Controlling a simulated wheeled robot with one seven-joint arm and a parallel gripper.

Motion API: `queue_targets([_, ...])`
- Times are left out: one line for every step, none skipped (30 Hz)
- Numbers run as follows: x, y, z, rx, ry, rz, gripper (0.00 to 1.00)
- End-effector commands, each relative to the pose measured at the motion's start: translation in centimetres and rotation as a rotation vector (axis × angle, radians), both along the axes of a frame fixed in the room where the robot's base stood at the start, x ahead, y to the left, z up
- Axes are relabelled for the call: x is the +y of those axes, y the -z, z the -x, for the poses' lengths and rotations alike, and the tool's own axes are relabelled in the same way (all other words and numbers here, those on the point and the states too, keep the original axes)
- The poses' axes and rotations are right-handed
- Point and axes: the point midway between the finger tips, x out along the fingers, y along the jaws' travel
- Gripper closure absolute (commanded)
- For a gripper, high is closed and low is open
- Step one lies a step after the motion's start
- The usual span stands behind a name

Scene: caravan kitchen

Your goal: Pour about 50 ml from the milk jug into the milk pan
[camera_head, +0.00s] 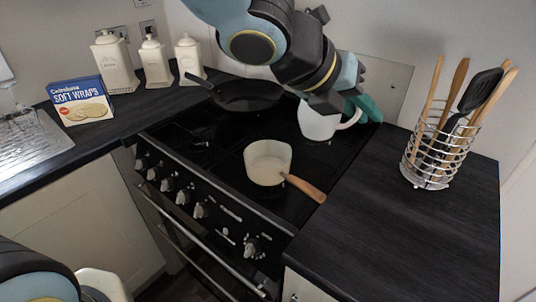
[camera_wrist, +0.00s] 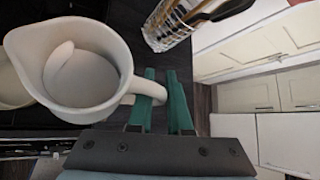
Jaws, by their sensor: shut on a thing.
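The white milk jug (camera_head: 316,124) is at the right rear of the hob, partly covered by my arm in the head view. It looks roughly upright; I cannot tell whether it touches the hob. My gripper (camera_head: 362,108) has green fingers and is shut on the jug's handle. In the wrist view the gripper (camera_wrist: 163,80) is at the handle, with the jug's open mouth and spout (camera_wrist: 75,62) at left. The milk level inside is unclear. The cream milk pan (camera_head: 268,163) stands on the hob, in front and left of the jug, its wooden handle pointing front right.
A dark frying pan (camera_head: 248,97) sits at the back of the hob. A wire utensil holder (camera_head: 428,165) stands on the right worktop. Several white canisters (camera_head: 113,63) and a soft wraps box (camera_head: 81,101) are at left. The right worktop's front is clear.

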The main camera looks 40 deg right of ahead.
Motion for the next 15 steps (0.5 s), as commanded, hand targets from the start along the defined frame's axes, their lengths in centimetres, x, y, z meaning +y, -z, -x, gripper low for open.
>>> queue_targets([0.0,2.0,0.0,0.000,0.001,0.002,1.00])
queue_targets([0.0,2.6,0.0,0.000,0.001,0.002,1.00])
queue_targets([0.0,3.4,0.0,0.000,0.001,0.002,1.00])
queue_targets([0.0,3.9,0.0,0.000,0.001,0.002,1.00])
queue_targets([0.0,4.5,0.0,0.000,0.001,0.002,1.00])
queue_targets([0.0,5.3,0.0,0.000,0.000,0.001,1.00])
queue_targets([0.0,5.9,0.0,0.000,0.001,0.001,1.00])
queue_targets([0.0,6.5,0.0,0.000,0.001,0.001,1.00])
queue_targets([0.0,7.2,0.0,0.000,0.001,0.001,1.00])
queue_targets([0.0,7.7,0.0,0.001,0.001,0.000,1.00])
queue_targets([0.0,8.2,0.0,0.001,0.001,0.000,1.00])
queue_targets([0.0,8.7,0.0,0.000,0.001,0.001,1.00])
queue_targets([0.0,9.1,0.0,0.000,0.001,0.001,1.00])
queue_targets([0.0,9.4,0.0,0.000,0.001,0.001,1.00])
queue_targets([0.0,9.8,0.0,0.001,0.001,0.000,1.00])
